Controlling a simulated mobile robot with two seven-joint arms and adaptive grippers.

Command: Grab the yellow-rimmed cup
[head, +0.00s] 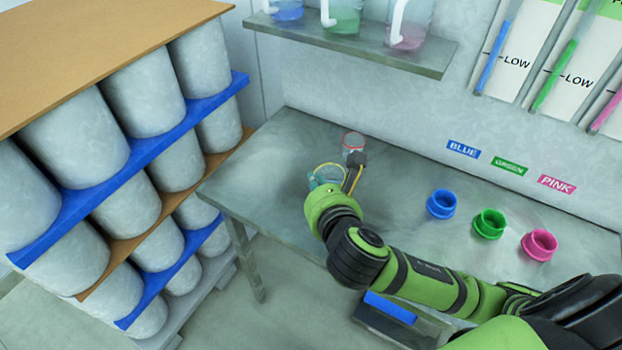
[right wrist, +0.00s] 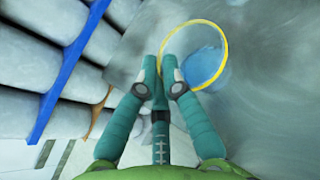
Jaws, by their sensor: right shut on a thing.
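The yellow-rimmed cup (head: 330,165) is a clear cup near the left end of the metal table, partly hidden behind my right gripper (head: 315,181). In the right wrist view the cup (right wrist: 226,58) shows its round yellow rim, with a bluish patch seen inside it. There my right gripper (right wrist: 159,68) has its teal fingertips close together, pinching the left side of the cup's rim and wall. Whether the cup touches the table is hard to tell. My left gripper is not in view.
A red-rimmed clear cup (head: 353,139) stands just behind. Blue (head: 441,204), green (head: 489,223) and pink (head: 539,245) round containers stand to the right. A shelf (head: 350,42) with jugs is above. A rack of grey drums (head: 75,140) stands left, beyond the table's edge.

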